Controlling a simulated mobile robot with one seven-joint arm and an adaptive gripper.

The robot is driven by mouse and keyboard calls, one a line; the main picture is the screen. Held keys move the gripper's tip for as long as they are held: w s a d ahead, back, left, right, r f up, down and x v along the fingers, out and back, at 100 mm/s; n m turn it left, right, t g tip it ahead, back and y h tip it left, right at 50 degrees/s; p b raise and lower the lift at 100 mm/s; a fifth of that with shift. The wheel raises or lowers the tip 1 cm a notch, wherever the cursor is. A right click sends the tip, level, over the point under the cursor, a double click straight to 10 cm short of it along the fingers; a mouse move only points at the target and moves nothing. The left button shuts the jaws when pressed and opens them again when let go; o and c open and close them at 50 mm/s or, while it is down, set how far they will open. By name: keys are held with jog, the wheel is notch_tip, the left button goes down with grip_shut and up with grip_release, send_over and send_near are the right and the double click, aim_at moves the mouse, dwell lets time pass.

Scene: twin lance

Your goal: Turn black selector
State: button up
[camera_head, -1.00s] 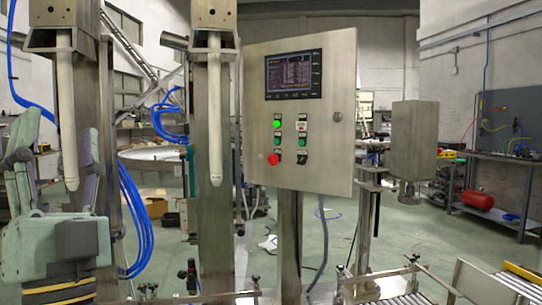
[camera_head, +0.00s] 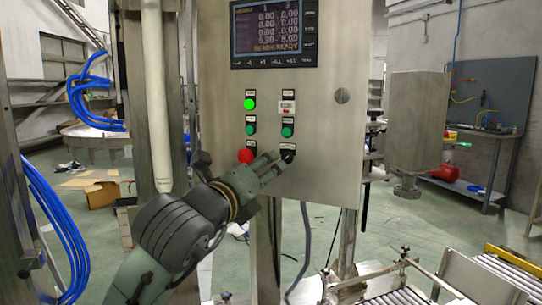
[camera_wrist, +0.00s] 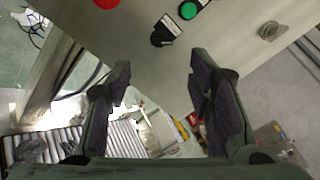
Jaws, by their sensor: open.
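The black selector (camera_head: 288,156) is at the lower right of the button group on the steel control panel (camera_head: 330,185). My gripper (camera_head: 274,165) is in front of the panel, with its fingertips close to the selector's left side. In the wrist view, the selector (camera_wrist: 161,38) shows beyond the fingertips, roughly centred across the gap between them. My gripper (camera_wrist: 158,72) is open, with nothing between its fingers. I cannot tell whether a finger touches the selector in the head view.
The red button (camera_head: 245,156) is just left of the selector. A green button (camera_head: 287,131) sits above it, and a lit green one (camera_head: 249,104) is higher left. The panel's screen (camera_head: 274,32) is above. A roller conveyor (camera_head: 400,297) is below right.

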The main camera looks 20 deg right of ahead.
aim_at(285, 159)
jog(key=p+x, duration=0.2)
jog(key=x, duration=0.8)
jog(key=shift+d+r+p, duration=0.1)
jog(key=shift+p, duration=0.25)
jog(key=shift+c, duration=0.2)
grip_shut()
